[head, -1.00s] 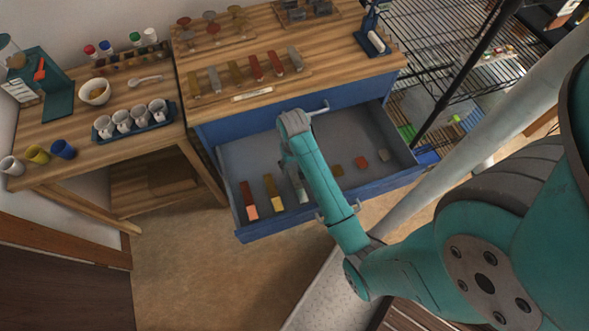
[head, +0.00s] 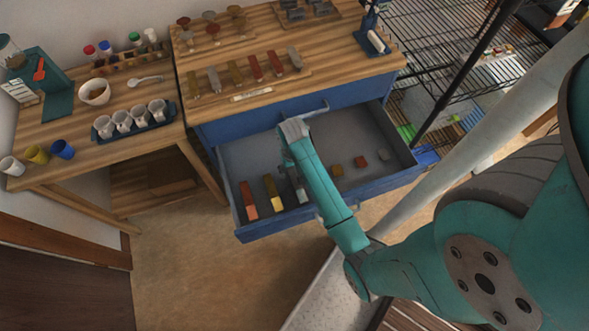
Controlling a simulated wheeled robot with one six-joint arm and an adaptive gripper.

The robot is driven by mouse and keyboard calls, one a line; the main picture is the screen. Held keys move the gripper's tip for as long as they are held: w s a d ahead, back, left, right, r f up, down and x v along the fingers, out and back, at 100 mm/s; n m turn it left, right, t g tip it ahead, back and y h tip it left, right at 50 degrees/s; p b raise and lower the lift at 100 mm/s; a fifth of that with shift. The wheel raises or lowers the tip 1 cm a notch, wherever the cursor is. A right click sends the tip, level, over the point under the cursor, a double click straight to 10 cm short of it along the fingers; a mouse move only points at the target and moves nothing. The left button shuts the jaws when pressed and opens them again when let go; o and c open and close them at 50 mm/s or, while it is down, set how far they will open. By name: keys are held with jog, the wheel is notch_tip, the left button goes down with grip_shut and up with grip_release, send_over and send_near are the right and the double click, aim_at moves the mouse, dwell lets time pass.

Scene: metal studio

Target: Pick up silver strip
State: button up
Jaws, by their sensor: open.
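The blue drawer (head: 392,178) is pulled out. In it, a silver strip (head: 302,196) lies to the right of a yellow strip (head: 274,194) and a red strip (head: 249,201). My forearm hides part of the silver strip. My gripper (head: 287,160) is open, over the drawer by the silver strip's far end. Its fingertips are mostly hidden by my arm, and I cannot tell whether they touch the strip. A silver strip (head: 295,58) also lies among several coloured strips on the cabinet top.
Small brown, red and grey blocks (head: 361,161) sit in the drawer to the right of my arm. The drawer's raised front edge (head: 262,229) is close to the strips. A side table with a cup tray (head: 136,129) stands left; a wire rack (head: 440,50) stands right.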

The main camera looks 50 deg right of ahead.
dwell(0.3)
grip_shut()
